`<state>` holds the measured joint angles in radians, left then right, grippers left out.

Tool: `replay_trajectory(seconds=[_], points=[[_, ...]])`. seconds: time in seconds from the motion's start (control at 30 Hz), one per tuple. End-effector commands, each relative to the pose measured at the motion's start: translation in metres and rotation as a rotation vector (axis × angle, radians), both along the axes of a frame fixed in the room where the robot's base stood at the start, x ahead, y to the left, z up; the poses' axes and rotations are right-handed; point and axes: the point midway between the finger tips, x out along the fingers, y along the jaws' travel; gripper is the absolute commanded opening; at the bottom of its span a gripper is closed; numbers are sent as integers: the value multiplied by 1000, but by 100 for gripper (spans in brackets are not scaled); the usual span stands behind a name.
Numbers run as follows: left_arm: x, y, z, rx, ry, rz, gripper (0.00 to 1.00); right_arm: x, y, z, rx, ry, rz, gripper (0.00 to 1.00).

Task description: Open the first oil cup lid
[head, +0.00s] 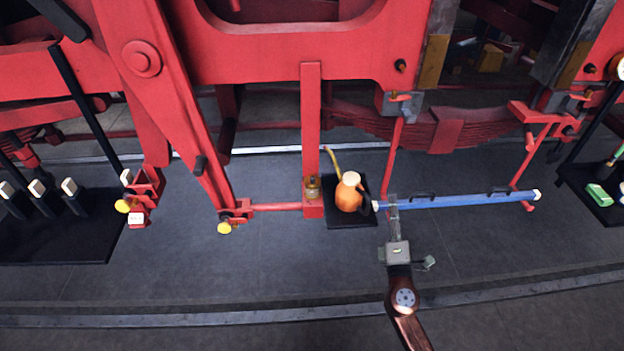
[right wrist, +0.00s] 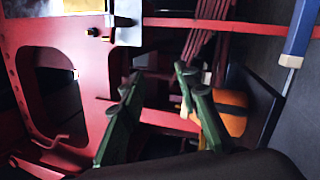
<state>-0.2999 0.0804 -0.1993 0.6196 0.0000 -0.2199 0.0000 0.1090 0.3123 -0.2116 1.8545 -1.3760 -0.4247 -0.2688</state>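A small brass-coloured oil cup (head: 313,187) sits at the foot of the red vertical post, left of the orange oil can. It is too small to tell how its lid stands. My right gripper (head: 392,203) reaches in from below, to the right of the oil can and apart from the cup. In the right wrist view the two fingers of my right gripper (right wrist: 157,80) are spread with nothing between them. I cannot make out the cup clearly in that view. My left gripper is not in view.
The orange oil can (head: 348,195) stands on a black mat (head: 340,222) and also shows in the wrist view (right wrist: 232,118). A blue bar (head: 460,201) extends right from beside my gripper. Red rods and frame parts hang around the cup. The floor in front is clear.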

Motion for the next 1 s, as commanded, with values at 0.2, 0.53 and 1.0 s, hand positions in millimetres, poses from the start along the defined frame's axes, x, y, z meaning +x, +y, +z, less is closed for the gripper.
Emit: replay_trajectory(seconds=[0.2, 0.53, 1.0], points=[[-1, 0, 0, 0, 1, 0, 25, 73, 143, 4, -785, -64, 232, 30], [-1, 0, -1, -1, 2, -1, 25, 122, 186, -50, -1304, 1, 325, 30], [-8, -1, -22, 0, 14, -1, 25, 179, 215, -54, -1312, 4, 327, 30]])
